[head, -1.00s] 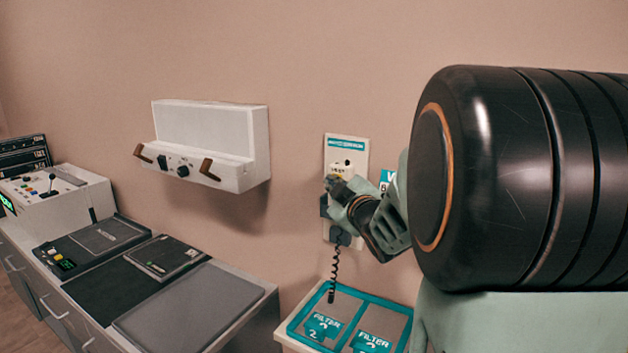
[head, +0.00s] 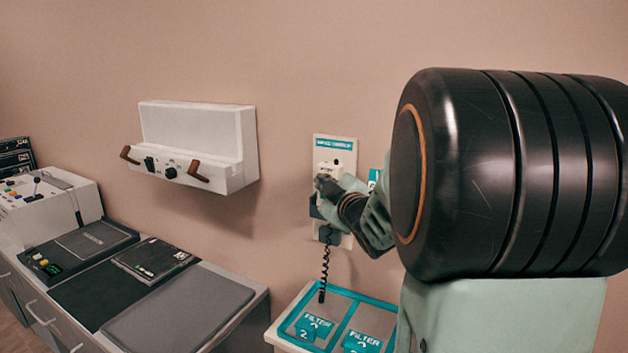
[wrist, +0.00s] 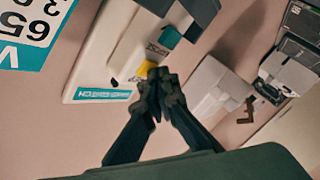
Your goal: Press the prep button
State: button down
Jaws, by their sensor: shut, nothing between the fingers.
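A white wall plate (head: 345,143) with a teal label holds a hand switch, and a dark coiled cord (head: 325,270) hangs below it. In the wrist view the plate (wrist: 105,62) appears tilted, with a yellow part (wrist: 147,68) and a teal part (wrist: 170,37) on the switch. Small lettering between them is too blurred to read. My gripper (head: 322,184) is shut and empty, its fingertips at the front of the switch. In the wrist view my gripper's tips (wrist: 160,74) overlap the edge of the yellow part; I cannot tell whether they touch it. They hide part of the switch.
A white wall holder (head: 195,135) with brown handles is left of the plate. A counter (head: 255,315) with dark panels and a control console (head: 45,205) runs along the left. A teal-edged filter tray (head: 345,292) is below the switch. A printed sign (wrist: 30,28) is beside the plate.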

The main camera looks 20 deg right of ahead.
jog(key=shift+s, duration=0.1)
jog(key=shift+s+a+b, duration=0.5)
jog(key=shift+a+b, duration=0.05)
jog(key=shift+a, duration=0.15)
jog(key=shift+a, duration=0.1)
